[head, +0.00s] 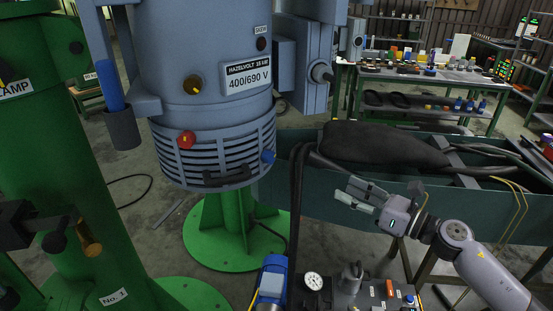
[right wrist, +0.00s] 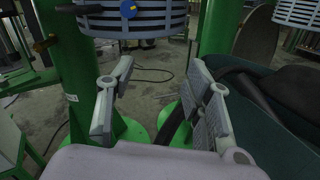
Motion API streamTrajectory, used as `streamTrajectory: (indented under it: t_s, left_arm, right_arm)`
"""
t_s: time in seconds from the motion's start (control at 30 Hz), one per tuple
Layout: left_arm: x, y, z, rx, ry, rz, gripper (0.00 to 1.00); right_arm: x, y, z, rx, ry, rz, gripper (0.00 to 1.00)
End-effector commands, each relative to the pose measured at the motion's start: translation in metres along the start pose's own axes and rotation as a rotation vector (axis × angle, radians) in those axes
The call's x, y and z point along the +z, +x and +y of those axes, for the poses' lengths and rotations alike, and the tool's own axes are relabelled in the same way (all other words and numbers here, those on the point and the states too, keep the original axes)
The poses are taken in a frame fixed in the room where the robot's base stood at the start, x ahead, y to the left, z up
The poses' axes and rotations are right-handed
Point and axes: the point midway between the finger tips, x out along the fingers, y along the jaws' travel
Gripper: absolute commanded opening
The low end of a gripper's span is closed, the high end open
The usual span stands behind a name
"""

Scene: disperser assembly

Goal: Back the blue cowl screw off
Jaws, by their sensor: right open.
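The blue cowl screw (head: 268,156) sits on the right side of the ribbed grey cowl (head: 205,158) at the bottom of the motor. It also shows at the top of the right wrist view (right wrist: 128,9), on the cowl's slats. My right gripper (head: 360,193) is open and empty, to the right of the screw and lower in the head view, clear of it. In the right wrist view its two fingers (right wrist: 160,70) are spread with only floor and a green base between them. My left gripper is not in view.
A red knob (head: 186,140) and a black handle (head: 227,178) are on the cowl. A dark teal trough (head: 300,190) with a black bundle (head: 385,146) lies behind my right gripper. A gauge (head: 313,281) and blue cylinder (head: 272,280) stand at the front. A green column (head: 75,190) stands left.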

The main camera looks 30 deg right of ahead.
Motion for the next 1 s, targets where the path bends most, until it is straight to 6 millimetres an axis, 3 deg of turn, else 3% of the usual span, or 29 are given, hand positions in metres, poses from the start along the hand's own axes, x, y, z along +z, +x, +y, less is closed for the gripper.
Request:
streamTrajectory:
  t_s: [0.03, 0.1, 0.2, 0.37, 1.0]
  left_arm:
    - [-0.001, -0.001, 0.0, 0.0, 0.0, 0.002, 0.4]
    - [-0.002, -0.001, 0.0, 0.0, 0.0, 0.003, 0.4]
    - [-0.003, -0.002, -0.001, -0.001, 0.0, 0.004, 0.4]
    - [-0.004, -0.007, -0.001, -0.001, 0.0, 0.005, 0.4]
    - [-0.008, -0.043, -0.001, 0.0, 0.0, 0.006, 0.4]
  right_arm:
    - [0.014, 0.003, 0.019, 0.047, -0.095, 0.008, 0.47]
    - [0.025, 0.004, 0.035, 0.087, -0.188, 0.015, 0.47]
    - [0.031, 0.006, 0.047, 0.116, -0.254, 0.019, 0.47]
    - [0.034, 0.019, 0.05, 0.122, -0.264, 0.017, 0.47]
    - [0.034, 0.119, 0.061, 0.117, -0.258, 0.013, 0.47]
